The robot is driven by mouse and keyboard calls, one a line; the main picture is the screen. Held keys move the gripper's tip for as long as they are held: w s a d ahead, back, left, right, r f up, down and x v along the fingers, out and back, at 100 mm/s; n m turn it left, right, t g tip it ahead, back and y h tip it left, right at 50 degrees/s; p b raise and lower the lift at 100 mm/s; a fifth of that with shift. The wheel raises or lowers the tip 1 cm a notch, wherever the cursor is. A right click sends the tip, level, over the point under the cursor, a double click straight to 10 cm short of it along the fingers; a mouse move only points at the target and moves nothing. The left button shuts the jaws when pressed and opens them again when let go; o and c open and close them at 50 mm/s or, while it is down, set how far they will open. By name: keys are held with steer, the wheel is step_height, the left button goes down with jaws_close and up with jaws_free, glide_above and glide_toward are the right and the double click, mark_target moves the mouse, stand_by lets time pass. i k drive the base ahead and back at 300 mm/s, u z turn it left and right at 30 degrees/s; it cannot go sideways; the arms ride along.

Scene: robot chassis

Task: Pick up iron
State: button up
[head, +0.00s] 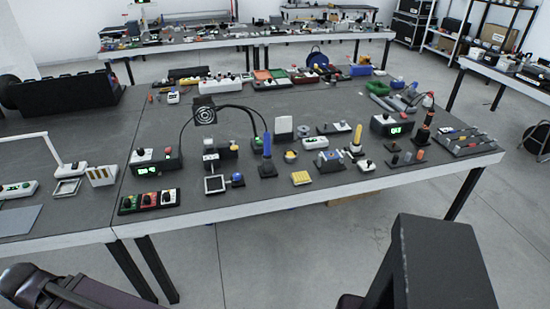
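No household-type iron can be made out. A blue-handled upright tool (267,146) stands near the middle of the grey workbench (230,193); it may be a soldering iron, but is too small to tell. A black cable arcs near it from a black box with a green display (157,163). A dark upright tool with an orange part (427,117) stands at the right, beside a second box with a display (391,125); it may also be an iron. My gripper is not in view.
A red, green and white switch panel (149,200), a yellow block (301,178) and a yellow-handled tool (356,139) crowd the bench. Its front edge has narrow bare strips. Floor (300,245) is open in front.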

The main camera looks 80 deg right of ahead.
mark_target(267, 155)
steer(key=k, duration=1.7)
steer(key=z, duration=2)
steer(key=i, duration=0.9)
steer(key=u, duration=0.15)
